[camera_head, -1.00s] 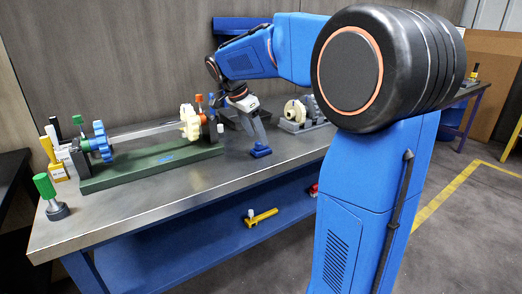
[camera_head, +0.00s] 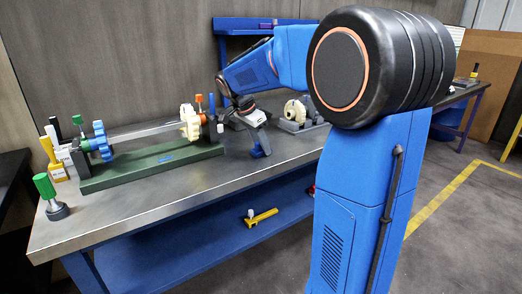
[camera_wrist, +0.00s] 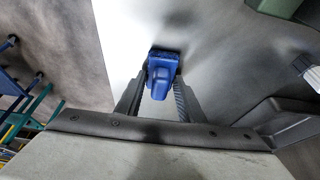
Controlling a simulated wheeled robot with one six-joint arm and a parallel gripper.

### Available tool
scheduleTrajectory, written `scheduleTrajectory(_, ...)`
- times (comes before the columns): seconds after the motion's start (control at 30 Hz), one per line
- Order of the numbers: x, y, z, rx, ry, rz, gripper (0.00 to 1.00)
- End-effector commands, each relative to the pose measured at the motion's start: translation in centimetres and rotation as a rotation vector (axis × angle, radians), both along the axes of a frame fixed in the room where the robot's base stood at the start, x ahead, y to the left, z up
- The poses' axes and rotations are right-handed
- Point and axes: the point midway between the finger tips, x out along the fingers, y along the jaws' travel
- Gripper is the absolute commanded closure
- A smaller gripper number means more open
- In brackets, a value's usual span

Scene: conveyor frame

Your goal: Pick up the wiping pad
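The wiping pad is a small blue block with a raised handle (camera_head: 258,153). It rests on the grey workbench near its front edge, right of the green base. My gripper (camera_head: 262,143) is lowered over it, with its fingers pointing down. In the wrist view the pad (camera_wrist: 162,69) lies between the two fingertips of my gripper (camera_wrist: 161,82). The fingers stand on either side of the handle, with a slim gap visible, so they look open. Contact with the bench is hidden.
The green base (camera_head: 150,166) with gears on a shaft stands left of my gripper. A grey fixture with a cream part (camera_head: 295,111) is behind, to the right. The workbench (camera_head: 190,190) is clear in front. A yellow tool (camera_head: 262,217) lies on the lower shelf.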

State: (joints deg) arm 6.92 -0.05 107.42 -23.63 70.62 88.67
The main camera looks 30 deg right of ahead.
Motion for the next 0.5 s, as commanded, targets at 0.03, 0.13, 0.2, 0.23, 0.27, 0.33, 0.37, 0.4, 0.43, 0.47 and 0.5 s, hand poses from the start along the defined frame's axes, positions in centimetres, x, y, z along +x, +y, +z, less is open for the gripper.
scheduleTrajectory(0.03,0.0,0.0,0.0,0.0,0.0,0.0,0.88)
scheduleTrajectory(0.13,0.0,0.0,0.0,0.0,0.0,0.0,0.91)
scheduleTrajectory(0.2,0.0,0.0,0.0,0.0,0.0,0.0,0.91)
scheduleTrajectory(0.23,0.0,0.0,0.0,0.0,0.0,0.0,0.91)
scheduleTrajectory(0.27,0.0,0.0,0.1,0.0,-0.001,0.0,0.91)
scheduleTrajectory(0.33,0.0,0.0,0.3,0.0,-0.001,0.0,0.91)
scheduleTrajectory(0.37,0.0,0.0,0.5,0.0,-0.001,-0.001,0.91)
scheduleTrajectory(0.4,0.1,0.0,0.9,-0.001,-0.003,0.0,0.91)
scheduleTrajectory(0.43,0.1,0.0,1.2,-0.001,-0.004,0.001,0.91)
scheduleTrajectory(0.47,0.1,0.0,1.6,-0.001,-0.004,0.001,0.91)
scheduleTrajectory(0.5,0.1,0.0,2.3,-0.001,-0.003,0.0,0.91)
